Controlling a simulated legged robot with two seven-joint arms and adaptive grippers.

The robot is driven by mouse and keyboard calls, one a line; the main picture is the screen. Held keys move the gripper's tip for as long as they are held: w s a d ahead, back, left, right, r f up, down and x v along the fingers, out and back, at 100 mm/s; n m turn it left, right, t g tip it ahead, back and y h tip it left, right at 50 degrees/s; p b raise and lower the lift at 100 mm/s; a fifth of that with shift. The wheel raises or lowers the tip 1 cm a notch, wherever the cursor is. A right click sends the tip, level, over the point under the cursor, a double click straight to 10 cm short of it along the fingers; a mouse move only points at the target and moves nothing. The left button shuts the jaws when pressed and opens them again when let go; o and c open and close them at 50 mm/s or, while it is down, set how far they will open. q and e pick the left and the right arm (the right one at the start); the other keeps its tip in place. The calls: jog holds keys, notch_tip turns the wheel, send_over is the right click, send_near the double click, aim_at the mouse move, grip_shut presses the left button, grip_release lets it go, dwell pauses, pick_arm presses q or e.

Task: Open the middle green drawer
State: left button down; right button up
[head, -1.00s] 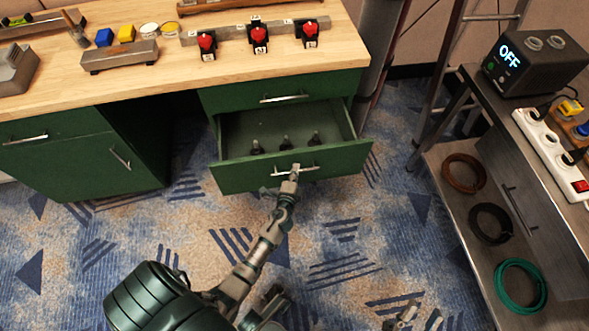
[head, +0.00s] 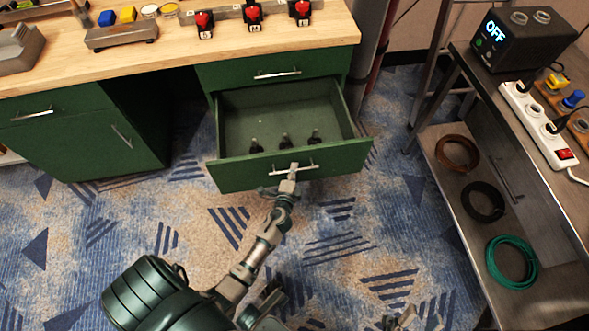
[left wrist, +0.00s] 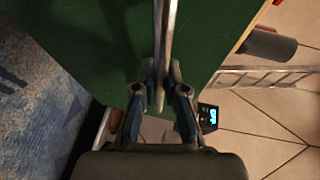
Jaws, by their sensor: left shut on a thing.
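The middle green drawer (head: 240,177) is pulled well out of its cabinet, and its inside shows. Three small dark items stand inside near its front. My left gripper (head: 291,178) is shut on the drawer's metal handle (head: 310,167). In the left wrist view the fingers (left wrist: 162,72) close around the handle bar (left wrist: 165,25) against the green front. My right gripper (head: 412,320) shows only partly at the bottom edge, away from the drawer; its jaw state is unclear.
A closed green drawer (head: 250,72) sits above, under the wooden worktop (head: 180,52) with red switches. A side bench (head: 535,175) at right carries a black box reading OFF, a power strip and cable coils. Carpet (head: 330,230) before the drawer is clear.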

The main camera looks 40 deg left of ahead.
pick_arm(q)
jog(key=c, duration=1.2)
grip_release()
jog(key=shift+f, duration=0.25)
jog(key=shift+w+a, duration=0.1)
jog(key=shift+a, duration=0.15)
jog(key=shift+s+d+r, duration=0.15)
jog(key=shift+s+d, duration=0.15)
jog(key=shift+s, duration=0.1)
jog(key=v, duration=1.1)
pick_arm(e)
jog(key=shift+a, duration=0.25)
jog(key=shift+w, duration=0.1)
